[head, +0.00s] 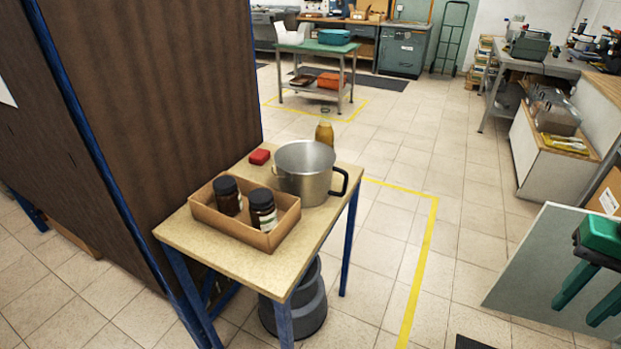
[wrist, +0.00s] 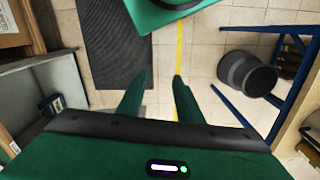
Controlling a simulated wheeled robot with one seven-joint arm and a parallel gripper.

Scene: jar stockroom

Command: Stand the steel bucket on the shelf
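A steel pot-like vessel (head: 305,174) with dark handles stands upright on a small wooden-topped table (head: 229,258); it is the only steel bucket-like thing I can make out, and it looks empty. A tall brown-panelled unit with blue posts (head: 160,90) stands left of the table. It may be the shelf, but no shelf boards show from this side. My green gripper (head: 575,313) is at the right of the head view, far from the vessel. In the wrist view its two fingers (wrist: 160,76) are apart with nothing between them.
A dark round stool-like thing (head: 304,310) is underneath. A grey panel (head: 545,265) stands near my gripper. Tiled floor between is clear.

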